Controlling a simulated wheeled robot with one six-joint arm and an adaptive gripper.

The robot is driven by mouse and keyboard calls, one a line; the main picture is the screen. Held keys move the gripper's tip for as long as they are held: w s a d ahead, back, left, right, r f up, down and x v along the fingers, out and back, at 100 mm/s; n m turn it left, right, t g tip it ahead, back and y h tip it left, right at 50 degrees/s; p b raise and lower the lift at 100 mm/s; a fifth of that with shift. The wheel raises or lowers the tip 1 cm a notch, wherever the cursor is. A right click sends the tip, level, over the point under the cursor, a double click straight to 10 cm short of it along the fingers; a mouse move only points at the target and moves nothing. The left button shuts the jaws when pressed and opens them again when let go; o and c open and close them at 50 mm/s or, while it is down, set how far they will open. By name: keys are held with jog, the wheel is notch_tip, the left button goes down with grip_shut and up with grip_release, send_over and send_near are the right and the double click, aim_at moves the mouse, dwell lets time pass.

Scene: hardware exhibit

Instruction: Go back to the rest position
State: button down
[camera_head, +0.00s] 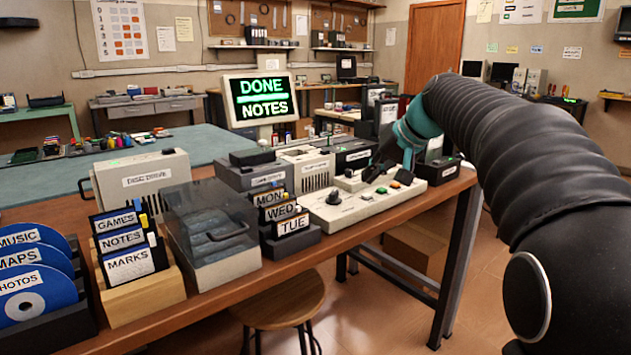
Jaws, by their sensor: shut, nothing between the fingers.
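My arm reaches in from the right edge, with black ribbed links and a teal wrist joint. My gripper (374,174) is small and dark in this view, low over the light control panel (350,210) on the wooden table (330,265). It is shut with nothing seen between its fingers. Whether it touches the panel I cannot tell. The panel carries a dark knob and several small buttons. The monitor (261,98) behind shows "DONE NOTES" in green.
The table holds a floppy holder (150,290), blue discs (30,285), a clear-lidded box (208,228), a disc drive (148,180) and a MON/WED/TUE holder (290,245). A round stool (280,300) stands in front. The floor right of the table looks clear.

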jog(key=s+f+h, duration=0.1)
jog(key=s+f, duration=0.5)
jog(key=s, duration=0.5)
jog(key=s+f+h, duration=0.2)
jog(key=s+f, duration=0.5)
jog(key=s, duration=0.4)
jog(key=s+f+h, duration=0.2)
jog(key=s+f, duration=0.5)
jog(key=s, duration=0.5)
jog(key=shift+d+n+g, duration=0.4)
jog(key=shift+f, duration=0.1)
